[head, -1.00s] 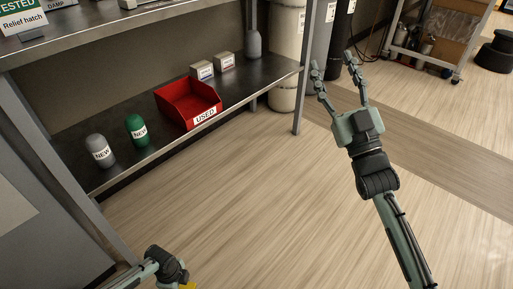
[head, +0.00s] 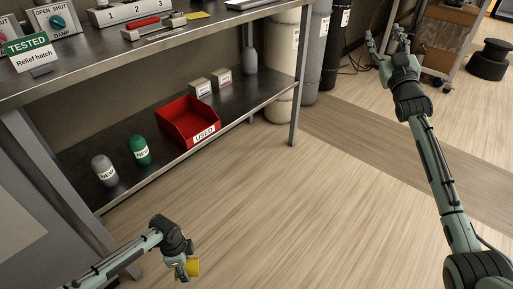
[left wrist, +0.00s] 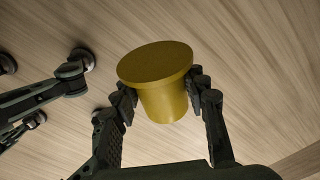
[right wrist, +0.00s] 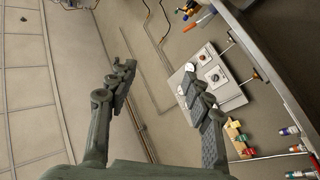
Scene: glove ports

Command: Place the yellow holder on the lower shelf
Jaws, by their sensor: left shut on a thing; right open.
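The yellow holder (left wrist: 160,85) is a short cylinder with a wider flat cap. My left gripper (left wrist: 161,92) is shut on it, one finger on each side below the cap. In the head view my left gripper (head: 186,270) and part of the holder (head: 193,267) are low at the bottom, in front of the shelving and over the floor. The lower shelf (head: 168,168) is dark metal, farther back and left. My right gripper (head: 387,45) is open and empty at the upper right; its spread fingers (right wrist: 158,90) also show in the right wrist view.
On the lower shelf stand a grey and a green "NEW" cylinder (head: 139,150), a red "USED" bin (head: 188,122), two small boxes (head: 201,88) and a grey bottle (head: 250,58). A shelving post (head: 299,80) stands at its right end. Bare shelf shows near the front edge.

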